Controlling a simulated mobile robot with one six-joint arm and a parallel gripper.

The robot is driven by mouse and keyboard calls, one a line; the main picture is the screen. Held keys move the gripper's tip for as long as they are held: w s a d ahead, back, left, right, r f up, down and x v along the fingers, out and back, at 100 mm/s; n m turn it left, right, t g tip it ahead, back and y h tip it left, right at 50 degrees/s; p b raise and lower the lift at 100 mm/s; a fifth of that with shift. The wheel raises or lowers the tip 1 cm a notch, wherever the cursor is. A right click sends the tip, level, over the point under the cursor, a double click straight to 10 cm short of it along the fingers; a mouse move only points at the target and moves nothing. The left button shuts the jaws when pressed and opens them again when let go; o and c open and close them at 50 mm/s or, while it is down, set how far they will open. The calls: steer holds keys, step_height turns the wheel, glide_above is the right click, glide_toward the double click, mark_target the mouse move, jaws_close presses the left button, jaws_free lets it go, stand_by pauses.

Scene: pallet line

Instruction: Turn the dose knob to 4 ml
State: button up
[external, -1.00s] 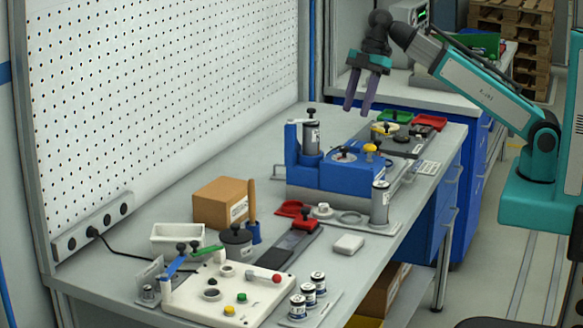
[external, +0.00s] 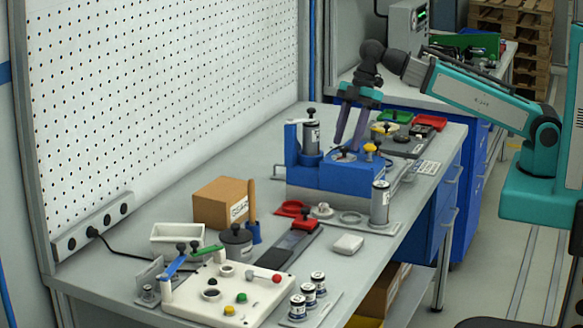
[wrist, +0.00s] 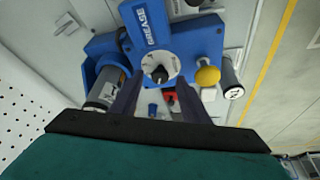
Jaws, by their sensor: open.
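The dose knob (external: 344,151) is a small black knob on a pale round dial on top of the blue grease dispenser (external: 330,179). In the wrist view the knob (wrist: 160,74) sits at the centre of its white dial (wrist: 147,65), beside the "GREASE" lettering. The dial's marks and setting are too small to read. My gripper (external: 347,144) is open and points down just above the dial. In the wrist view its two dark fingers (wrist: 159,80) stand on either side of the knob, apart from each other. I cannot tell whether either finger touches it.
A yellow mushroom knob (wrist: 207,76) stands close right of the dial. An upright grease canister (external: 311,137) rises at the dispenser's left. Another canister (external: 380,204) stands in front. A cardboard box (external: 221,203) and a white control panel (external: 205,300) lie nearer the camera.

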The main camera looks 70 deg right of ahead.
steer(key=shift+a+f, duration=0.15)
steer(key=shift+f, duration=0.35)
steer(key=c, duration=1.1)
steer(key=shift+o, duration=0.2)
